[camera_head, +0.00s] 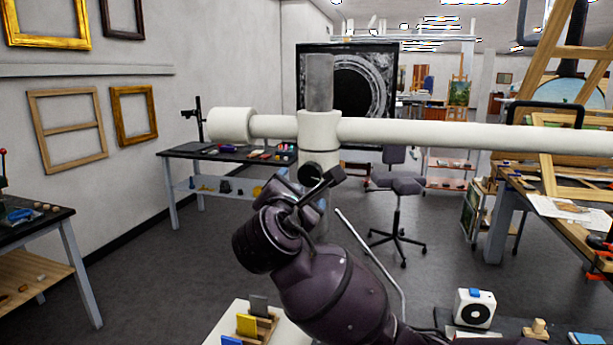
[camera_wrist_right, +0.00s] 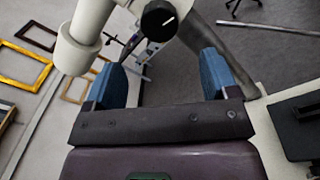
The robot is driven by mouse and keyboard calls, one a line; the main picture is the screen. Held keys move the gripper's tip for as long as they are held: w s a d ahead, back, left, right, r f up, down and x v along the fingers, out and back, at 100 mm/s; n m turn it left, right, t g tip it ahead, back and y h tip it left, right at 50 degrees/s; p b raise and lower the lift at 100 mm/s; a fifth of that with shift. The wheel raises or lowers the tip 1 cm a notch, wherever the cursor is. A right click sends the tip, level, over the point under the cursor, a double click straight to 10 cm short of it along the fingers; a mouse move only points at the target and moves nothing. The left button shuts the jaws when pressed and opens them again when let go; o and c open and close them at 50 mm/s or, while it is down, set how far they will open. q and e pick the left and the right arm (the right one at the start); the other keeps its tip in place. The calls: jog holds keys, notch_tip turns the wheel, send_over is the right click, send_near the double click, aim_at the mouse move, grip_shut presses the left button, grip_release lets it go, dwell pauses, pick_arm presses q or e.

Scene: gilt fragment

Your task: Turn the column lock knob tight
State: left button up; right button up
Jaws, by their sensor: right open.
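The column lock knob is a round black knob (camera_head: 311,172) on the lower front of a white collar (camera_head: 319,128) around the grey column (camera_head: 319,80). My right gripper (camera_head: 308,188) reaches up from below and is just under and in front of the knob. In the wrist view its two blue fingers (camera_wrist_right: 164,58) stand wide apart with nothing between them. The knob appears beyond the fingertips, between their lines; whether they touch it I cannot tell. My left gripper is not in view.
A long white horizontal arm (camera_head: 450,133) runs through the collar, with a thick white end (camera_head: 231,125) at left. A thin grey rod (camera_head: 372,255) slants beside my right arm. A worktable (camera_head: 172,153) and a swivel chair (camera_head: 396,185) stand farther back. Open floor lies left of my arm.

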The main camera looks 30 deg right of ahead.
aim_at(309, 177)
jog(key=p+x, duration=0.1)
jog(key=x, duration=0.7)
jog(key=shift+d, duration=0.1)
jog(key=shift+x, duration=0.85)
jog(key=c, duration=0.9)
